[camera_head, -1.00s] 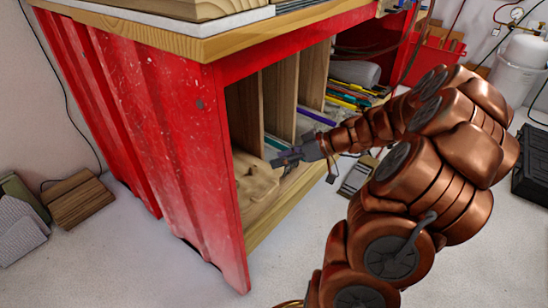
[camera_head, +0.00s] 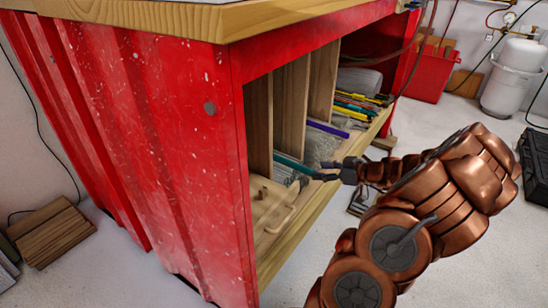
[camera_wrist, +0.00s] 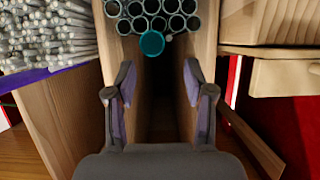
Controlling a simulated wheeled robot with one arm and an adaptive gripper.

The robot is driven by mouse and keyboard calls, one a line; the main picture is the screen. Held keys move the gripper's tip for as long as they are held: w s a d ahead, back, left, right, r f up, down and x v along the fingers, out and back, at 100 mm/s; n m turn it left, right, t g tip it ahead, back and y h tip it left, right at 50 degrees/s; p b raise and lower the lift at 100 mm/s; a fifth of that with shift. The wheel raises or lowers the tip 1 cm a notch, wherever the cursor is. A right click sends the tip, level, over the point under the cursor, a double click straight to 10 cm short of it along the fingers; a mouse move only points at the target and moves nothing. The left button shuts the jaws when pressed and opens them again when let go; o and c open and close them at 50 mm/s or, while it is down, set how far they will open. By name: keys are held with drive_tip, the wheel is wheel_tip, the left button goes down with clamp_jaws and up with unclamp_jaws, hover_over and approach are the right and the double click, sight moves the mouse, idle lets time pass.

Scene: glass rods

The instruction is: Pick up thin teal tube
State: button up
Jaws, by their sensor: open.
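The thin teal tube (camera_head: 292,166) lies in a shelf compartment of the red bench, its end sticking out towards the front edge. In the wrist view its round teal end (camera_wrist: 152,43) shows at the lower edge of a stack of grey tubes (camera_wrist: 165,12). My gripper (camera_head: 326,171) is in front of that compartment, close to the tube's end. In the wrist view the two fingers (camera_wrist: 158,80) are apart with nothing between them. The teal end lies beyond the fingertips, slightly left of the middle of the gap. The tube's far part is hidden in the compartment.
Wooden dividers (camera_head: 291,108) stand on both sides of the compartment. A pale wooden piece (camera_head: 274,206) is at the left. Clear rods (camera_wrist: 45,32) fill the compartment at left in the wrist view.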

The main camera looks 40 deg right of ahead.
sight(304, 167)
drive_tip(key=shift+w+d+r+b+x, duration=0.1)
drive_tip(key=shift+b+x, duration=0.4)
drive_tip(key=shift+x, duration=0.9)
drive_tip(key=shift+w+d+r+b+x, duration=0.1)
drive_tip(key=shift+b+x, duration=0.4)
drive_tip(key=shift+x, duration=0.85)
drive_tip(key=shift+w+d+r+b+x, duration=0.15)
drive_tip(key=shift+b+x, duration=0.35)
drive_tip(key=shift+x, duration=0.9)
drive_tip(key=shift+s, duration=0.15)
clamp_jaws()
